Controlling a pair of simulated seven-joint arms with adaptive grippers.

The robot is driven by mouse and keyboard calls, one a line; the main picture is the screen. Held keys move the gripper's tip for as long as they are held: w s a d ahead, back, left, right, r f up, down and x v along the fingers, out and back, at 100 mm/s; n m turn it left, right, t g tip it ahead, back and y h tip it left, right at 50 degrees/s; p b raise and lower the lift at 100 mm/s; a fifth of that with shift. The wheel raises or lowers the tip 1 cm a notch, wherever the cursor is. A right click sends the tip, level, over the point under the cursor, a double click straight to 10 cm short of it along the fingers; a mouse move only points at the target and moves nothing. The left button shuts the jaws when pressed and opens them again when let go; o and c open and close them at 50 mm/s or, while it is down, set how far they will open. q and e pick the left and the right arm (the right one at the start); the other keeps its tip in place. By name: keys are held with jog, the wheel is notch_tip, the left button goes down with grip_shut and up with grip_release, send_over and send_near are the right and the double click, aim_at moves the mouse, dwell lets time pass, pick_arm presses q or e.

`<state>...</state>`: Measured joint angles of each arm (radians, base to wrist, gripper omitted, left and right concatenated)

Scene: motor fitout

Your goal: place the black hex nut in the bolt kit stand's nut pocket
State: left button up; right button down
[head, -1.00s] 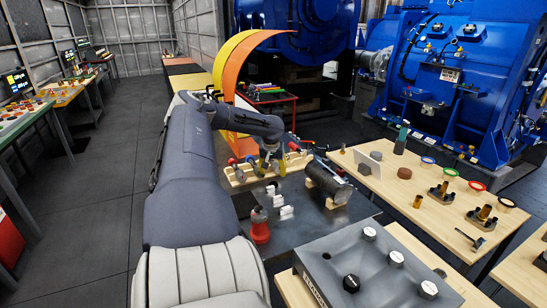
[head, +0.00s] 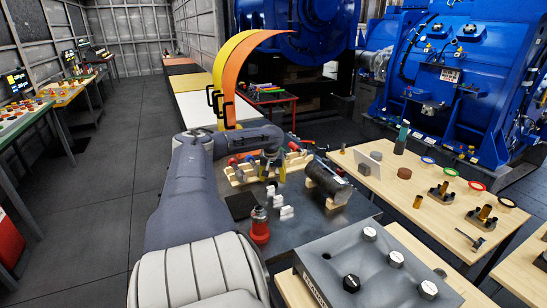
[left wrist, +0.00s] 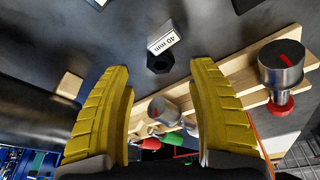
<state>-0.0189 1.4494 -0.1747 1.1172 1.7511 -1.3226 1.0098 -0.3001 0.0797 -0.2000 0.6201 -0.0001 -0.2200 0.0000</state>
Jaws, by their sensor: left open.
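The black hex nut (left wrist: 160,64) lies on the dark tabletop, beside a small white tag reading 40 mm (left wrist: 163,37). In the left wrist view it sits between and beyond the yellow fingertips, with nothing touching it. My left gripper (head: 273,176) is open and empty above the table; its two fingers also frame the left wrist view (left wrist: 161,68). In the head view the nut is too small or hidden to make out. I cannot tell for sure which item is the bolt kit stand. My right gripper is not in view.
A wooden rack (head: 236,180) with coloured-handled tools stands close by my left gripper. A dark cylinder (head: 328,180) rests on wooden blocks to its right. A red bottle-like item (head: 260,226) stands nearer. A wooden table (head: 385,190) at right holds black bases with brass pieces.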

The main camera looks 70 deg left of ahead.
aim_at(273, 183)
pick_arm(q)
jog(key=shift+x, duration=2.4)
grip_shut()
